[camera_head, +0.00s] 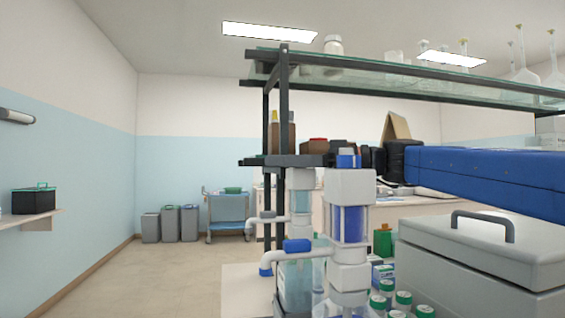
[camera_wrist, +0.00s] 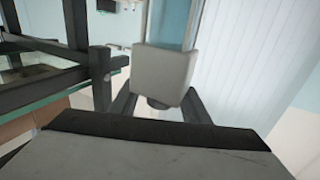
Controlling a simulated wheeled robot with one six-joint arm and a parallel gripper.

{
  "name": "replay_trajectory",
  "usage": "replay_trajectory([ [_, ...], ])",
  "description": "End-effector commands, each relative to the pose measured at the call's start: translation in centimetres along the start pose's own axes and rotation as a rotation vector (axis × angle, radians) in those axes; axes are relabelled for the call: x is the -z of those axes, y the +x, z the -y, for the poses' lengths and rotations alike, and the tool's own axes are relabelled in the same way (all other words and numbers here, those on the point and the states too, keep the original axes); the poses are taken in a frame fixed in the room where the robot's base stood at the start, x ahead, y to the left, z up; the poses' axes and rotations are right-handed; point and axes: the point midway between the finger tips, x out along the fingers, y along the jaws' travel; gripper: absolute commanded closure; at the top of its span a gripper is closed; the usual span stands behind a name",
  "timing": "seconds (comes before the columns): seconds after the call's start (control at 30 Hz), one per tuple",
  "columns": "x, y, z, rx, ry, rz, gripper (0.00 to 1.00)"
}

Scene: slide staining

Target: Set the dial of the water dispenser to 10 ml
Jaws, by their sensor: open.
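Two bottle-top dispensers stand at the bench's front. The nearer one (camera_head: 350,186) has a white block top, a blue cap and deep-blue liquid in its cylinder. The one behind it (camera_head: 301,178) has pale, water-like liquid. My gripper (camera_head: 370,158) is open at about the height of the dispenser tops, partly hidden by the nearer one's cap. In the wrist view, a white dispenser block (camera_wrist: 165,75) with a pale-blue cylinder lies ahead of my gripper (camera_wrist: 158,108). A small dark round part (camera_wrist: 158,103) shows between the fingers. Contact and the dial's reading cannot be made out.
A glass shelf (camera_head: 400,75) on dark posts holds glassware above my arm. The dark frame (camera_wrist: 75,60) is close on the left in the wrist view. A grey box with a handle (camera_head: 480,245) and green-capped bottles (camera_head: 403,299) stand below my arm.

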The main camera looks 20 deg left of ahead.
Motion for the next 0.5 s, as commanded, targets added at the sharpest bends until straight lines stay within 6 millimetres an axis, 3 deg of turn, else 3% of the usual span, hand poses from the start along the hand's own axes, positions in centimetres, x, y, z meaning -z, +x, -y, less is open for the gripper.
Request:
replay_trajectory([
  [0.3,0.00,0.24,-0.01,0.000,0.000,0.000,0.58],
  [0.5,0.01,0.22,0.00,0.000,0.000,0.000,0.99],
])
